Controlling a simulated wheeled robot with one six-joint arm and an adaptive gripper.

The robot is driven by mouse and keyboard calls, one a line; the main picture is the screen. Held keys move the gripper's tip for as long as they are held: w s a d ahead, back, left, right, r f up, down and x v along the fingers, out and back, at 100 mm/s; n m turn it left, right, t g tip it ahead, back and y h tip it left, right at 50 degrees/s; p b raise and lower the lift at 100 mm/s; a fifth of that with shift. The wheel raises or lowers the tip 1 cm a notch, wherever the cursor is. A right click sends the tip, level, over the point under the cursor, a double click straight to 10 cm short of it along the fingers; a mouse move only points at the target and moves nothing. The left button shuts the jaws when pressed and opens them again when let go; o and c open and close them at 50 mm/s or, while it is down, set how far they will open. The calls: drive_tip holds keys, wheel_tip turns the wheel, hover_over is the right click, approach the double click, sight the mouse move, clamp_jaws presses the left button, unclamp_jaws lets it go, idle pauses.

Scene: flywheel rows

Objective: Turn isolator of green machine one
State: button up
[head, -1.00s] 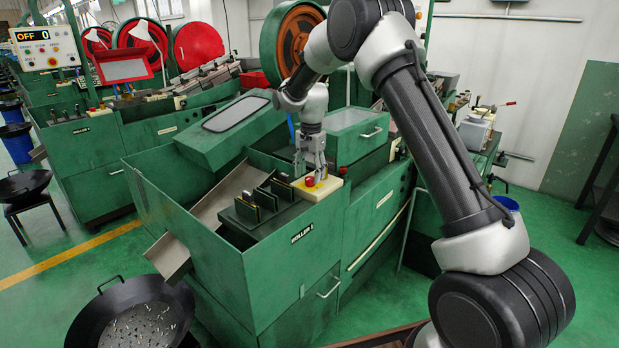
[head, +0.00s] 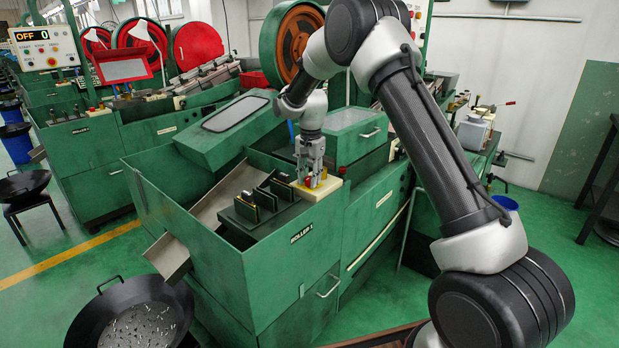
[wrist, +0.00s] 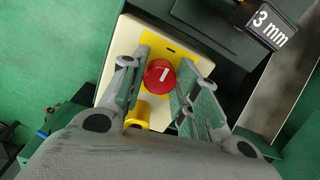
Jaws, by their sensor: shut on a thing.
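The isolator is a red round knob (wrist: 158,76) with a white mark, on a yellow plate (wrist: 190,55) of a cream box (wrist: 112,72) in the wrist view. The box (head: 328,190) sits on the green machine marked ROLLER 1 (head: 290,265) in the head view. My gripper (head: 311,180) points down over the box, with its fingers on either side of the knob. In the wrist view my gripper (wrist: 162,76) is shut on the knob. The knob's white mark is slanted. In the head view the fingers hide most of the knob.
A yellow knob or post (wrist: 138,116) stands beside the isolator, close to the left finger. A dark block labelled 3 mm (wrist: 270,24) is at upper right in the wrist view. A black pan of small parts (head: 135,315) stands before the machine.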

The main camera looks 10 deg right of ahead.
drive_tip(key=n, duration=0.4)
drive_tip(key=shift+n, duration=0.4)
drive_tip(key=n, duration=0.4)
drive_tip(key=shift+d+n, duration=0.1)
drive_tip(key=shift+n, duration=0.2)
drive_tip(key=n, duration=0.4)
drive_tip(key=shift+w+n, duration=0.1)
drive_tip(key=shift+n, duration=2)
drive_tip(key=o, duration=1)
